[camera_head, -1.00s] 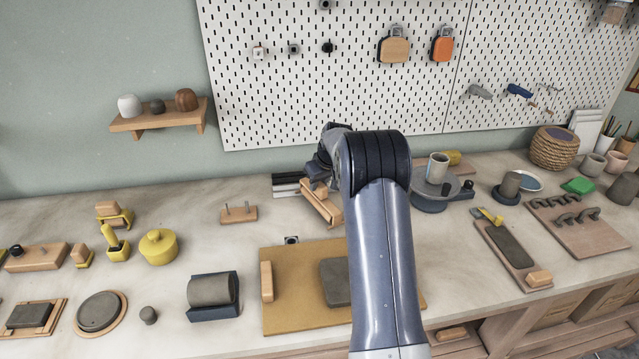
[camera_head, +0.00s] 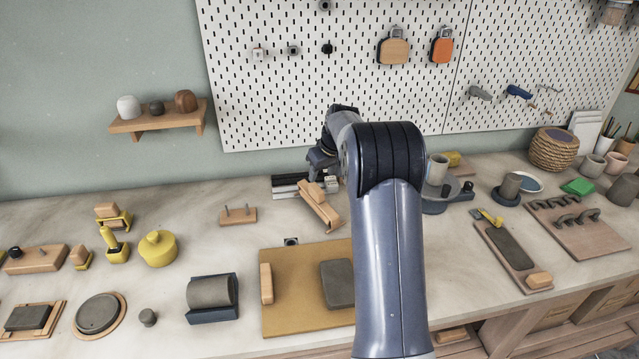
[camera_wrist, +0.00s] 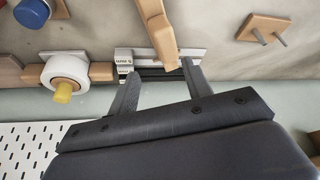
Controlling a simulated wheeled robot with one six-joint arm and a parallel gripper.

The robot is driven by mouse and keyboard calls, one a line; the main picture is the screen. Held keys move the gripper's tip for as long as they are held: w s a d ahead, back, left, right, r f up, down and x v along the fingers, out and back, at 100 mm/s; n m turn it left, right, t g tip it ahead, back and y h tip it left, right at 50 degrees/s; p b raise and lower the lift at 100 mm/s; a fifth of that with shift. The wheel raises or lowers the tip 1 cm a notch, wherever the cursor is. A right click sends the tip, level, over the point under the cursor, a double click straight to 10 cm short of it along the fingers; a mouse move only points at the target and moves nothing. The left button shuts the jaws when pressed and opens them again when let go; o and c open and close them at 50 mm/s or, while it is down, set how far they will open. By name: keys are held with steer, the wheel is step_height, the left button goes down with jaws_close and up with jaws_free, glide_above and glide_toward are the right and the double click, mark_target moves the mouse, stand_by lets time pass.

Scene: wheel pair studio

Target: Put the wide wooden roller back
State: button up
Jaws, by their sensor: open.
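A long wooden piece (camera_head: 323,212) with a smaller wooden block at its far end lies on the bench, left of my arm. In the wrist view a wooden bar (camera_wrist: 154,28) ends just beyond the gap between my fingertips. My gripper (camera_wrist: 158,82) is open, with a finger on either side of that gap and nothing clamped. In the head view it is mostly hidden by my arm. A wooden rod (camera_wrist: 100,72) with a white ring (camera_wrist: 65,72) and yellow centre shows left in the wrist view. I cannot tell which piece is the wide wooden roller.
Grey rails (camera_head: 288,186) lie by the wall beside my gripper. A two-peg wooden stand (camera_head: 238,216) is to the left. A tan board (camera_head: 300,318) with a grey slab lies in front. A wheel with a cup (camera_head: 438,168) stands right of my arm. The pegboard (camera_head: 270,110) rises behind.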

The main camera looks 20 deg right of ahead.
steer(key=v, duration=0.6)
steer(key=shift+r+b, duration=0.35)
steer(key=shift+s+f, duration=0.1)
